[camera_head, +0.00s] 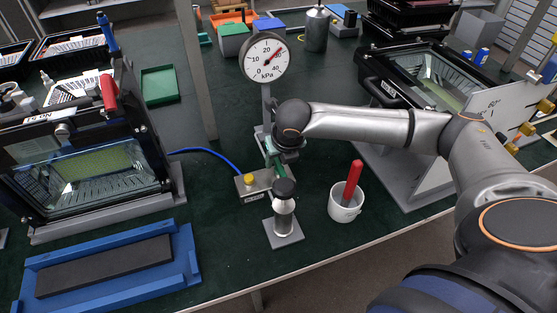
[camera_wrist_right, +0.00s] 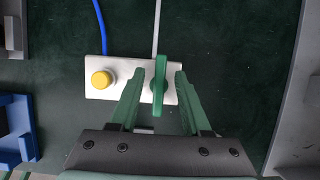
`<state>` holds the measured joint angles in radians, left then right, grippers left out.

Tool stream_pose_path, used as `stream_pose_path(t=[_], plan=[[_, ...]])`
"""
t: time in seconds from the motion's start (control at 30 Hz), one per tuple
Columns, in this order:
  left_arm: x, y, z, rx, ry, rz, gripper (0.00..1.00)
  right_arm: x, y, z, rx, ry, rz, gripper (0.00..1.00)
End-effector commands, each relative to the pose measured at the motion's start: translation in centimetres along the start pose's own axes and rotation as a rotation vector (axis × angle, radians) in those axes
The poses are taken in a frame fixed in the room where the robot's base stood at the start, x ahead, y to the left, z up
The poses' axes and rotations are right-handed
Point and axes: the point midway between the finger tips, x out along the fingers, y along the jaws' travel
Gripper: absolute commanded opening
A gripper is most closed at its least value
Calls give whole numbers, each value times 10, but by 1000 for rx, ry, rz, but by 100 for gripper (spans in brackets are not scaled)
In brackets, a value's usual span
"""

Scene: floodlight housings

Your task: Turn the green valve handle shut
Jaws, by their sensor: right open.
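The green valve handle (camera_wrist_right: 160,86) shows upright in the right wrist view, lying across the long side of a pale valve block (camera_wrist_right: 106,69). The block also shows in the head view (camera_head: 256,196), with a yellow button (camera_wrist_right: 101,80) at its left end. My right gripper (camera_wrist_right: 159,77) is open, with one green finger on each side of the handle. Small gaps show between the handle and both fingers. In the head view my right gripper (camera_head: 272,155) is over the block's right end, and the handle is largely hidden there. My left gripper is not in view.
A pressure gauge (camera_head: 265,57) stands behind the block. A blue hose (camera_head: 207,152) runs left to a floodlight housing (camera_head: 85,170). In front are a black-topped metal cylinder (camera_head: 284,222) and a white cup (camera_head: 345,207) with a red-handled tool (camera_head: 353,180). A blue tray (camera_head: 190,262) lies front left.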

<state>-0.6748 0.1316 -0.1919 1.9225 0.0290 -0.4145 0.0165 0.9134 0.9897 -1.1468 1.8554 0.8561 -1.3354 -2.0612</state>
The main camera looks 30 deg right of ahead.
Motion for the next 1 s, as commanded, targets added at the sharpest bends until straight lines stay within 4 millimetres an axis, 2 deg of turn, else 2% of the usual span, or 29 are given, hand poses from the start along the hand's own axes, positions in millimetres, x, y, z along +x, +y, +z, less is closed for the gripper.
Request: stream_pose_path(t=[0.27, 0.7, 1.0], plan=[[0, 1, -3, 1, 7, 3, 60, 2, 0, 0, -1, 0, 0, 48], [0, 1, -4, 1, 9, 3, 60, 1, 0, 0, 0, 1, 0, 0], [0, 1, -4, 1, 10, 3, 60, 2, 0, -2, -1, 5, -1, 0]])
